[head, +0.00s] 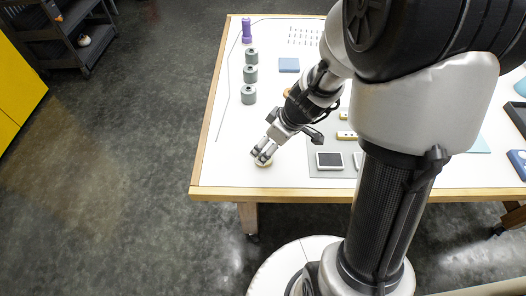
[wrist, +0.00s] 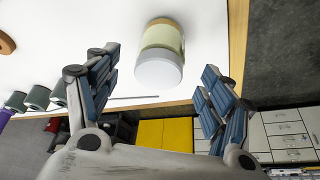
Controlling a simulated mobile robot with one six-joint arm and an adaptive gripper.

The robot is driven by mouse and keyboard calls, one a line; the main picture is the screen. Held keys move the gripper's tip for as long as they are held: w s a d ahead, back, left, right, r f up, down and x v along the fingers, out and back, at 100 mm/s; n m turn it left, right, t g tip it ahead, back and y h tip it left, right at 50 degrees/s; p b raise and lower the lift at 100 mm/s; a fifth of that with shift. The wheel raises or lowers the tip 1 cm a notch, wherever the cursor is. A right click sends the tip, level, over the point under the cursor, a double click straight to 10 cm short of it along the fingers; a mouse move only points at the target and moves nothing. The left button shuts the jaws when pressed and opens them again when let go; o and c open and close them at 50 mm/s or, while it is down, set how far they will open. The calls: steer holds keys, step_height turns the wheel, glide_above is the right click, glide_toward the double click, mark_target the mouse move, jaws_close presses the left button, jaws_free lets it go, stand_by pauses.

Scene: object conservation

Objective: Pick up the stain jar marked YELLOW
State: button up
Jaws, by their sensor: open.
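A jar (wrist: 161,52) with a white lid and a pale yellow-green band shows in the upper middle of the wrist view. No lettering on it is readable. My gripper (wrist: 160,62) is open and empty, with one finger to each side of the jar and gaps on both sides. In the head view my gripper (head: 263,156) points down near the table's front left corner. Only a pale sliver of the jar (head: 263,163) shows under the fingers there. Whether the fingers reach down beside its body cannot be told.
The white table (head: 225,165) has a wooden edge. Several grey-green cylinders (head: 250,74) and a purple object (head: 247,30) stand along its left side. The front left surface is mostly clear.

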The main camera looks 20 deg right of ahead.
steer(key=b+x, duration=0.1)
steer(key=x, duration=0.3)
steer(key=shift+w+a+f, duration=0.1)
steer(key=shift+w+f, duration=0.1)
steer(key=shift+w, duration=0.05)
steer(key=c, duration=1.3)
steer(key=shift+r, duration=0.15)
